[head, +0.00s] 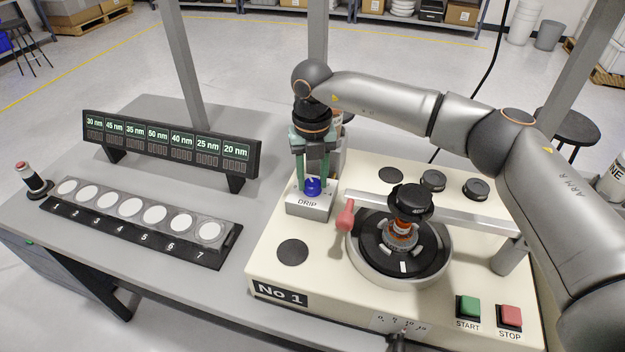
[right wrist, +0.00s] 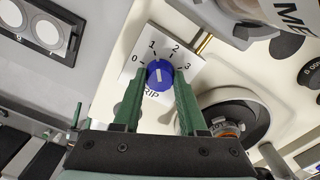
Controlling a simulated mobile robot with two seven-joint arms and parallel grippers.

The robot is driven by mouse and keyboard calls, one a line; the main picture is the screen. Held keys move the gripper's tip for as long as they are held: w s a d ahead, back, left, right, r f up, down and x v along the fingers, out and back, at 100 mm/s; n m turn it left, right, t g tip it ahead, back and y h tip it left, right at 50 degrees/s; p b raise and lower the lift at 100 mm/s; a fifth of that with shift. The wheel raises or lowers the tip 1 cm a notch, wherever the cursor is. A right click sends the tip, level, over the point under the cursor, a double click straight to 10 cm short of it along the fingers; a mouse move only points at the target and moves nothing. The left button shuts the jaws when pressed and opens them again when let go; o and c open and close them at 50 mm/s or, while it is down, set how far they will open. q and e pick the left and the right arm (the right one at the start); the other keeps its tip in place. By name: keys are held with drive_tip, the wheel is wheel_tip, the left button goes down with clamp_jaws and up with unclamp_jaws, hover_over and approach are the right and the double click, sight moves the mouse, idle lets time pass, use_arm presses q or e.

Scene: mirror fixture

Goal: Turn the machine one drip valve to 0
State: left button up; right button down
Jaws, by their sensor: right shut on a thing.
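The machine one drip valve is a blue knob (head: 313,187) on a grey block marked DRIP (head: 308,204), at the back left of the cream machine marked No 1 (head: 280,292). The blue knob (right wrist: 159,76) also shows in the right wrist view, on a white dial plate (right wrist: 166,52) numbered 0 to 3. Its white mark points up, roughly toward 1; the exact setting is hard to tell. My right gripper (head: 312,182) reaches down from above, its green fingers (right wrist: 158,82) shut on the knob from both sides. My left gripper is not in view.
A round polishing plate (head: 400,262) with a black-topped head (head: 410,200) and a red-tipped arm (head: 345,215) stand right of the valve. START (head: 468,307) and STOP (head: 509,317) buttons are at the front. A numbered disc rack (head: 140,228) and display (head: 170,148) stand left.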

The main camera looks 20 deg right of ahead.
sight(312, 182)
drive_tip(key=n+b, duration=0.1)
drive_tip(key=n, duration=0.4)
drive_tip(key=shift+n, duration=0.3)
drive_tip(key=shift+a+n+b, duration=0.1)
drive_tip(key=shift+n+b, duration=0.45)
drive_tip(key=shift+n, duration=1.75)
drive_tip(key=shift+c, duration=2.3)
unclamp_jaws()
wheel_tip(312, 182, up, 13)
drive_tip(key=shift+f+b, duration=0.2)
drive_tip(key=shift+b, duration=0.15)
